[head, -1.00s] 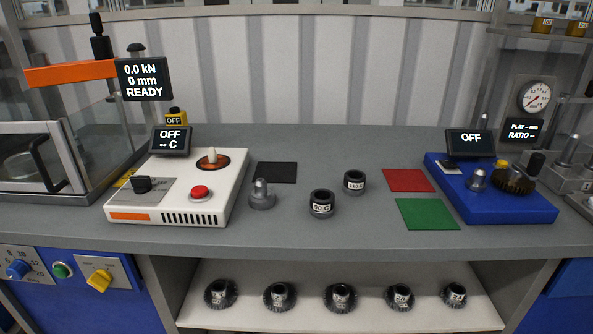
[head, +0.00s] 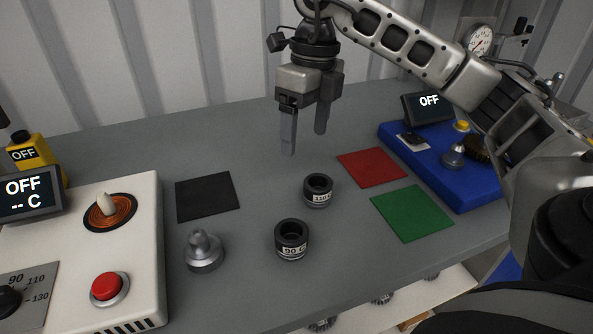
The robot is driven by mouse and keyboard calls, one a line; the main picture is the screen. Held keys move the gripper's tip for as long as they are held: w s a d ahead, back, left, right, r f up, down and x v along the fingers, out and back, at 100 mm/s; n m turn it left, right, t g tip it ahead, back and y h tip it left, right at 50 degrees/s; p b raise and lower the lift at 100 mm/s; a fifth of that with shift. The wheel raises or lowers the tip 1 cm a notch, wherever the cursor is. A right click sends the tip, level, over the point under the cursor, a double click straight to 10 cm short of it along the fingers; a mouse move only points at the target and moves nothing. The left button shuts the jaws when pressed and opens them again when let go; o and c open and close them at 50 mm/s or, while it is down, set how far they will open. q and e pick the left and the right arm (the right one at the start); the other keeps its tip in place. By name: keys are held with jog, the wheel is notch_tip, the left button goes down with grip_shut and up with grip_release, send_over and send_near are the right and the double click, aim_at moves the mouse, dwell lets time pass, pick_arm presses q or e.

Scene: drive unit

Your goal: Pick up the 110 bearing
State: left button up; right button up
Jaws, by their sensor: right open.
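My right gripper (head: 305,143) points down above the bench, just behind and above the 110 bearing in the picture. Its two fingers are apart, with nothing between them. It does not touch the bearing. My left gripper is not in view.
A black mat (head: 207,196) and a grey metal knob-like piece (head: 204,251) lie left of the rings. A white heater unit (head: 140,245) stands further left. A red mat (head: 371,167), a green mat (head: 412,213) and a blue unit (head: 462,190) are on the right.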

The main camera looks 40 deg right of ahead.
jog(key=d+r+h, duration=0.1)
jog(key=d, duration=0.1)
jog(key=b, duration=0.4)
send_over(318, 185)
jog(key=s+a, duration=0.1)
jog(key=shift+m, duration=0.4)
jog(key=f, duration=0.9)
jog(key=shift+a, duration=0.2)
jog(key=f, duration=0.5)
jog(key=shift+s+f, duration=0.2)
jog(key=shift+f, duration=0.35)
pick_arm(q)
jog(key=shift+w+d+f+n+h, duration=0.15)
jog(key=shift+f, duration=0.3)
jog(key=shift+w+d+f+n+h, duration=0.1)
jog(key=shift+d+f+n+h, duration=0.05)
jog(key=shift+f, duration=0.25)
pick_arm(e)
jog(key=shift+c, duration=0.4)
jog(key=c, duration=1.2)
jog(key=shift+o, duration=0.2)
jog(key=shift+r, duration=0.1)
